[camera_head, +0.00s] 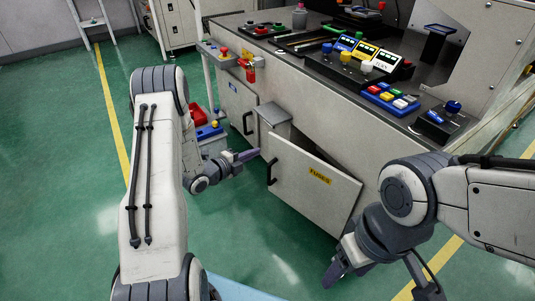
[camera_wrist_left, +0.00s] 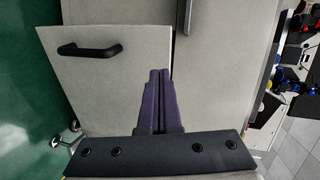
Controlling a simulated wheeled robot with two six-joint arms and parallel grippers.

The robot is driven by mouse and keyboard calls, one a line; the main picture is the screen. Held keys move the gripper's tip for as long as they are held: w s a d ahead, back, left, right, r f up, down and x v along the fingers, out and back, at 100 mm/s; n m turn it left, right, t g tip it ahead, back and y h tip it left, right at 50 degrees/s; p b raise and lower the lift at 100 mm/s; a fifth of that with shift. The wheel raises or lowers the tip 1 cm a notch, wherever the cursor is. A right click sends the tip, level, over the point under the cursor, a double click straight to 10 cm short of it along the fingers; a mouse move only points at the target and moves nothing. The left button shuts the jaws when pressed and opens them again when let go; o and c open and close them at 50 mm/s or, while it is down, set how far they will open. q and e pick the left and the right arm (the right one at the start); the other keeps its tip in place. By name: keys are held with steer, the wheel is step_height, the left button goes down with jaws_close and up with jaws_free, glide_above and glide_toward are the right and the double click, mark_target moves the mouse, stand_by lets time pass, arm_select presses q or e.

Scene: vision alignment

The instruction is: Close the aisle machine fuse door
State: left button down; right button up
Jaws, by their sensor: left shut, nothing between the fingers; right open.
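The fuse door (camera_head: 310,195) is a pale panel with a yellow "FUSES" label and a black handle at its left. It stands ajar from the machine cabinet, with a dark gap along its top edge. In the left wrist view, what appears to be this door (camera_wrist_left: 105,85) fills the left and middle, its black handle (camera_wrist_left: 90,50) beyond and left of the fingers. My left gripper (camera_head: 250,155) is shut and empty, near the door's handle side; whether it touches the door is unclear. Its purple fingers (camera_wrist_left: 160,95) show together. My right gripper (camera_head: 375,280) is open and empty, below and right of the door.
Another cabinet door (camera_head: 237,105) is left of the fuse door. Green floor (camera_head: 75,190) is open at left.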

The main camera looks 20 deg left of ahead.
mark_target(273, 139)
arm_select(q)
steer(key=s+a+f+t+b, duration=0.1)
steer(key=s+a+f+t, duration=0.1)
steer(key=s+a+f, duration=0.15)
steer(key=shift+m+h, duration=0.4)
steer(key=shift+m, duration=0.1)
steer(key=b+x, duration=0.1)
steer(key=x, duration=0.3)
steer(key=b+x, duration=0.2)
steer(key=x, duration=0.2)
steer(key=r+b+x, duration=0.1)
steer(key=b+x, duration=0.1)
steer(key=x, duration=0.2)
steer(key=shift+w, duration=0.35)
steer(key=shift+w+d+r, duration=0.2)
steer(key=shift+w, duration=0.4)
arm_select(e)
step_height(273, 139, down, 7)
steer(key=shift+f, duration=0.15)
arm_select(q)
steer(key=shift+d, duration=0.1)
